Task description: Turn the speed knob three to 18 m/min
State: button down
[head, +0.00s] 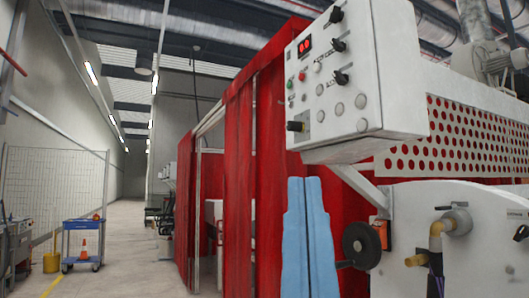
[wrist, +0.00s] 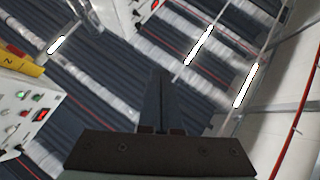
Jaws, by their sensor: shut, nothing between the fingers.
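The white control box (head: 335,85) hangs at the upper right of the head view. Three black knobs sit in a column on its face: the top knob (head: 336,14), the middle knob (head: 338,45) and the lower knob (head: 341,78). Their labels and settings are too small to read, so I cannot tell which is speed knob three. A red display (head: 304,46) is lit on the box. My gripper (wrist: 160,75) is shut and empty in the wrist view, its dark fingers seen against the ceiling, touching nothing. It is not identifiable in the head view.
Red curtains (head: 240,170) hang left of the box. A light blue shape (head: 308,240) stands below it. A black handwheel (head: 362,245) and a valve (head: 452,220) are at the lower right. Another button panel (wrist: 25,110) shows in the wrist view. The aisle floor (head: 125,240) is open.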

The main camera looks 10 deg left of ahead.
aim_at(298, 127)
jog(key=i+j+z, duration=0.1)
jog(key=i+j, duration=0.7)
jog(key=i, duration=0.1)
